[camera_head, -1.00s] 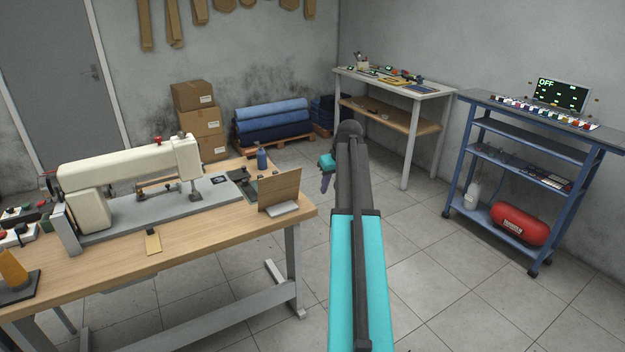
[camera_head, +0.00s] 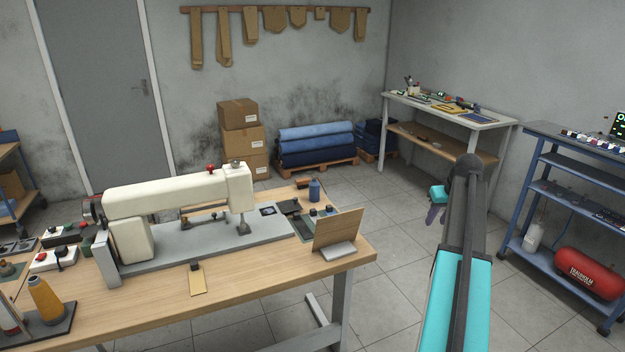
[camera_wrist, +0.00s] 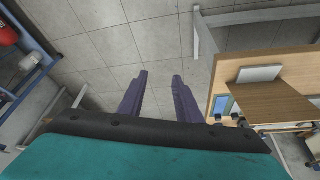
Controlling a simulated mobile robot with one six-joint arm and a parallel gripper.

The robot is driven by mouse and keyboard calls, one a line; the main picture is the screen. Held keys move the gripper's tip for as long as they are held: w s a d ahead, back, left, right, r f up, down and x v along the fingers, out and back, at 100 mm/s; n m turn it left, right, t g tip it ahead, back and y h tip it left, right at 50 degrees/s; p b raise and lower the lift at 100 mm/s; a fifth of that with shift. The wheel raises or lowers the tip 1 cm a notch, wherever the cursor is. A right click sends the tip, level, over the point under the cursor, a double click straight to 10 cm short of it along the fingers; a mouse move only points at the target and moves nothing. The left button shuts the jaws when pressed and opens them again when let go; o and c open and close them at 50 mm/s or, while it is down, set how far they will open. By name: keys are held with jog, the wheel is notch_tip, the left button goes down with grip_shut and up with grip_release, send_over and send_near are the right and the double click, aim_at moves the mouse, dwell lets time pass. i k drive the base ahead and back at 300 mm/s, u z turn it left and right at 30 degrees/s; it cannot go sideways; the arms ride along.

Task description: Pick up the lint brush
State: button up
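I cannot make out the lint brush for certain. A small brown-topped dark item (camera_head: 303,183) lies at the far edge of the sewing table (camera_head: 262,318), beside a blue bottle (camera_head: 314,190); it is too small to identify. A flat tan piece with a dark end (camera_head: 197,280) lies at the table's near edge. My gripper (camera_head: 436,207) is over the floor to the right of the table. In the wrist view its two purple fingers (camera_wrist: 160,78) stand apart with only floor tiles between them.
A sewing machine (camera_head: 170,200) and an upright wooden board (camera_head: 338,229) stand on the table. A workbench (camera_head: 495,122) with tools stands at the back right. A blue cart (camera_head: 560,155) with a red tank (camera_head: 588,272) is at right. Floor between is clear.

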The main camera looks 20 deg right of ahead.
aim_at(303, 182)
jog(key=z, duration=0.1)
jog(key=i, duration=1.5)
jog(key=u, duration=0.6)
